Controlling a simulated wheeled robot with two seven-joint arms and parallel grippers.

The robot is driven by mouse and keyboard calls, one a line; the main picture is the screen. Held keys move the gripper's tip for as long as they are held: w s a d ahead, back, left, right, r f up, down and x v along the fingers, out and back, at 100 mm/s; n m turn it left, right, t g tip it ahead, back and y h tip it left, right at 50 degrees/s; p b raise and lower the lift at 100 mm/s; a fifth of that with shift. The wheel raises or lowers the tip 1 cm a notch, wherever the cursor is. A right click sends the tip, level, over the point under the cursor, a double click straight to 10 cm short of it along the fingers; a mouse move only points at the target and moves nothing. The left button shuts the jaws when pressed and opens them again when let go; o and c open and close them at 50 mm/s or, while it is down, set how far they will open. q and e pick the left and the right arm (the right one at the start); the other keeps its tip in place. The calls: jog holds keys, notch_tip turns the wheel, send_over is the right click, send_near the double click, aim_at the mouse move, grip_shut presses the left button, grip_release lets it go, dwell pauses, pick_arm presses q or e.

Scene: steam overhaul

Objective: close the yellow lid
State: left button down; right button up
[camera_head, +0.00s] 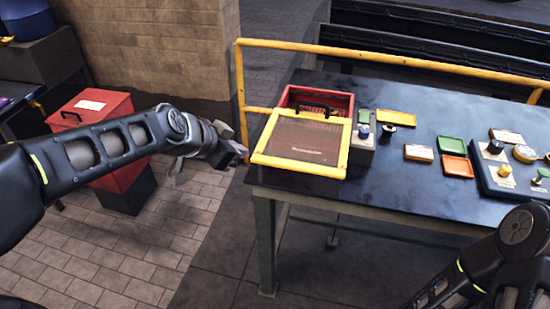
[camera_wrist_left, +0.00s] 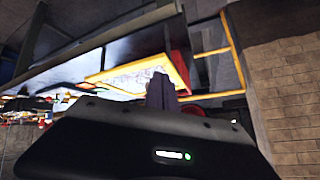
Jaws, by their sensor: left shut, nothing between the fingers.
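The yellow lid (camera_head: 300,166) is a yellow frame around a see-through panel, at the left end of the table. It stands open, tilted toward me, with the red box (camera_head: 340,103) showing behind its far edge. In the left wrist view the lid (camera_wrist_left: 178,50) shows just beyond the fingers, with part of the red box (camera_wrist_left: 181,70) at its right. My left gripper (camera_head: 240,149) is shut and empty, just left of the lid's left side and seemingly apart from it. Its fingers also show in the left wrist view (camera_wrist_left: 161,90). My right gripper is out of view.
A yellow rail (camera_head: 400,60) runs behind the table and down its left side, close to my left gripper. Green and orange trays (camera_head: 457,166) and a dark panel with knobs (camera_head: 500,188) lie to the right. A red bin (camera_head: 105,110) stands on the floor at left.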

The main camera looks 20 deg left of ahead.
aim_at(275, 166)
pick_arm(q)
jog(key=s+d+r+m+g+h, duration=0.1)
jog(key=s+d+m, duration=0.3)
jog(key=m, duration=0.5)
jog(key=shift+s+r+g+h, duration=0.4)
jog(key=shift+s+r+g, duration=0.05)
jog(key=shift+s+g, duration=0.45)
jog(key=shift+w+d+f, duration=0.1)
jog(key=shift+w+f, duration=0.05)
jog(key=w+d+f+p, duration=0.1)
jog(key=w+f, duration=0.1)
jog(key=w, duration=0.1)
jog(key=w+d+f+p, duration=0.1)
jog(key=w+f, duration=0.1)
jog(key=f, duration=0.1)
jog(key=w+d+f+p, duration=0.1)
jog(key=w+f, duration=0.1)
jog(key=w, duration=0.1)
jog(key=shift+w+d+f+p, duration=0.3)
jog(key=shift+w+d+f, duration=0.05)
